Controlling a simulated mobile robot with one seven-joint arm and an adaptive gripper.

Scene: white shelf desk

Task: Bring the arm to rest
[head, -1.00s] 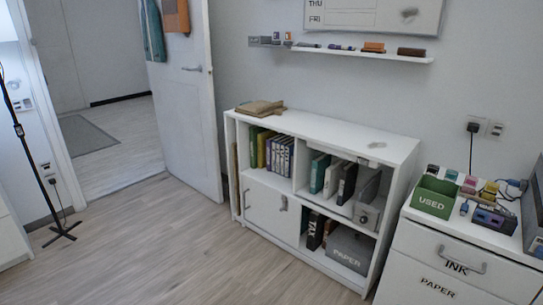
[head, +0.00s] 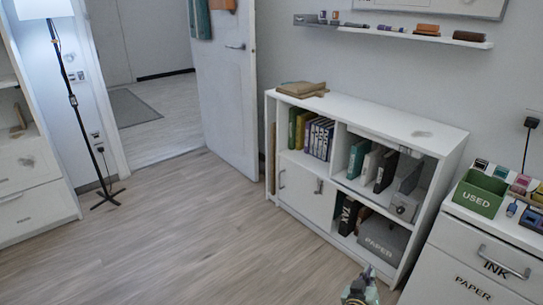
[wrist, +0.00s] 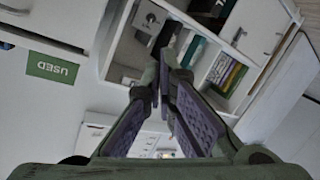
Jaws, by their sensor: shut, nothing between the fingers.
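My gripper (head: 361,288) shows at the bottom edge of the head view, in front of the white shelf desk (head: 425,112). Only its end is in that frame. In the wrist view my gripper (wrist: 165,62) has its fingertips together, with nothing between them. The wrist picture is turned over, with the shelf desk (wrist: 268,68) beyond the fingers. The gripper is apart from the furniture.
A drawer cabinet labelled INK and PAPER (head: 456,259) stands at the right, with a green USED bin (head: 478,196) on top. A floor lamp (head: 73,100) stands at the left. The wooden floor (head: 210,240) between is clear. The door (head: 226,100) stands open.

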